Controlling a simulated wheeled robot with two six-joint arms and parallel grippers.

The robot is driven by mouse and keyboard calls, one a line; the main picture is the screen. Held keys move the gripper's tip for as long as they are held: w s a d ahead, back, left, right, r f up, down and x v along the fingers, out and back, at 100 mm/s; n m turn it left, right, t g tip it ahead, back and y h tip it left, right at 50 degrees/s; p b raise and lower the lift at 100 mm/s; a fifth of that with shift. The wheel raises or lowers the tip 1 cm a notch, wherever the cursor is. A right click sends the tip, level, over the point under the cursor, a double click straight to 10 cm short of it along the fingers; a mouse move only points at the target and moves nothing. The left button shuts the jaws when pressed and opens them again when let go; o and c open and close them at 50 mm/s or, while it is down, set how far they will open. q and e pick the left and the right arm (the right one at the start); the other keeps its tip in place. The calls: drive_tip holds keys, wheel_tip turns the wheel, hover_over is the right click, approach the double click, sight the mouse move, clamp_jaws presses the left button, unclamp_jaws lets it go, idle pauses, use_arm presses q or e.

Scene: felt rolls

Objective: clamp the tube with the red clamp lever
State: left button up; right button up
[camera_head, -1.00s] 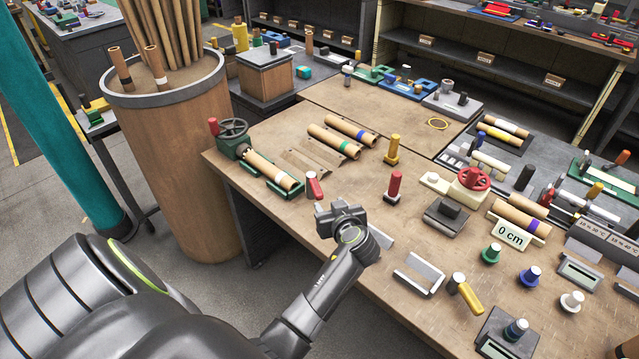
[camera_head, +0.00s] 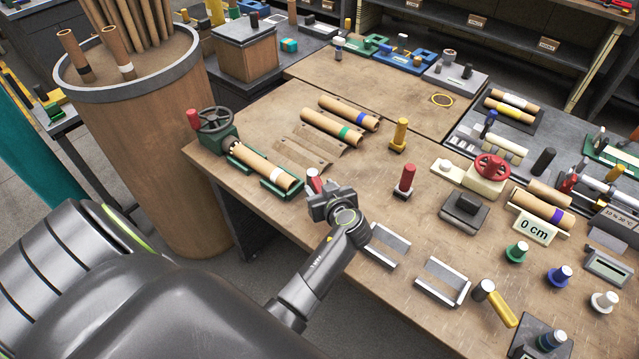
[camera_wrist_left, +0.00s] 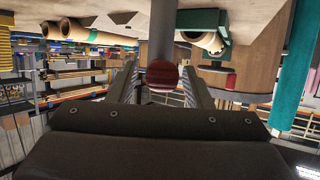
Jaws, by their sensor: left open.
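A cardboard tube (camera_head: 265,166) lies in a green cradle (camera_head: 284,192) at the table's left edge, its far end at a green handwheel clamp (camera_head: 216,124). The tube also shows in the left wrist view (camera_wrist_left: 207,41). A red lever (camera_head: 313,180) stands just beyond the tube's near end, partly hidden by my left gripper (camera_head: 322,200). In the left wrist view, a grey rod with a red rounded end (camera_wrist_left: 162,75) sits between the open, separated fingers; I cannot tell whether they touch it. A second red-handled lever (camera_head: 405,178) stands farther right. My right gripper is not seen.
A yellow lever (camera_head: 399,133), two banded tubes (camera_head: 330,129) and a black block (camera_head: 464,211) are on the table. Metal brackets (camera_head: 442,280) lie right of my arm. A large cardboard bin (camera_head: 165,170) stands left of the table.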

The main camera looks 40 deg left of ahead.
use_arm(q)
drive_tip(key=shift+d, duration=0.1)
drive_tip(key=shift+c, duration=1)
clamp_jaws()
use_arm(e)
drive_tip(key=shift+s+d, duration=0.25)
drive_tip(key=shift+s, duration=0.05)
use_arm(q)
drive_tip(key=shift+s+r, duration=0.1)
